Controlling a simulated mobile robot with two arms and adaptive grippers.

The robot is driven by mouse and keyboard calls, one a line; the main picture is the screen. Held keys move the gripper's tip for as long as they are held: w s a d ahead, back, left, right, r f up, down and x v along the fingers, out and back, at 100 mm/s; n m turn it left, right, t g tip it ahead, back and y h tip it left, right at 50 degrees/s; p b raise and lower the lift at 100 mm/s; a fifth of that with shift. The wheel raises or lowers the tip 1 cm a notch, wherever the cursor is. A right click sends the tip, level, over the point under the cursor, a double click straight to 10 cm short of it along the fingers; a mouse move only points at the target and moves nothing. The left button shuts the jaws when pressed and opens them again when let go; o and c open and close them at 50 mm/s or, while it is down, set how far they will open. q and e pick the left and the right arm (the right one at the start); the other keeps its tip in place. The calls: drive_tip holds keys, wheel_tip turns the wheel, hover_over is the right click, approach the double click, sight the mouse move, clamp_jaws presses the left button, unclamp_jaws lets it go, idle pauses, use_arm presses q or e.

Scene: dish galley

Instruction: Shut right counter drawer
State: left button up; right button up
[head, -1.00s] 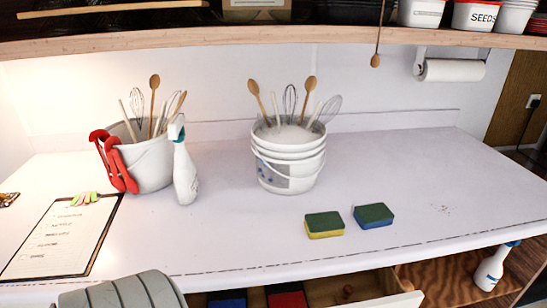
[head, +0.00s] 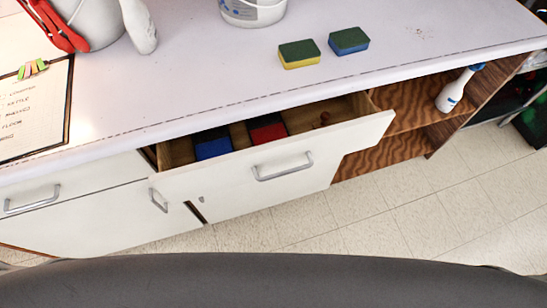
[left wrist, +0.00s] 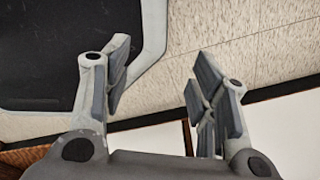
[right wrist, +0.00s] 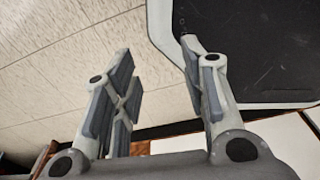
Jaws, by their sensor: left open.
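The right counter drawer (head: 345,143) is open in the head view, pulled out from under the counter. Its white front has a metal bar handle (head: 283,167). A blue item (head: 213,148) and a red item (head: 267,133) lie inside, with a small brown round thing (head: 324,117) towards the right end. My left gripper (left wrist: 158,72) is open and empty in the left wrist view, above the tiled floor. My right gripper (right wrist: 158,70) is open and empty in the right wrist view, also above the floor. Neither gripper shows in the head view.
A closed drawer (head: 75,188) is left of the open one. The white counter (head: 190,85) holds two sponges (head: 299,54) (head: 349,41), a clipboard (head: 35,110) and buckets. A spray bottle (head: 458,88) stands on the open wooden shelf. The floor (head: 420,215) before the drawer is clear.

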use_arm(q)
drive_tip(key=shift+w+d, duration=0.1)
drive_tip(key=shift+w, duration=0.75)
use_arm(e)
drive_tip(key=shift+s+d, duration=0.3)
drive_tip(key=shift+s, duration=0.45)
drive_tip(key=shift+c, duration=0.4)
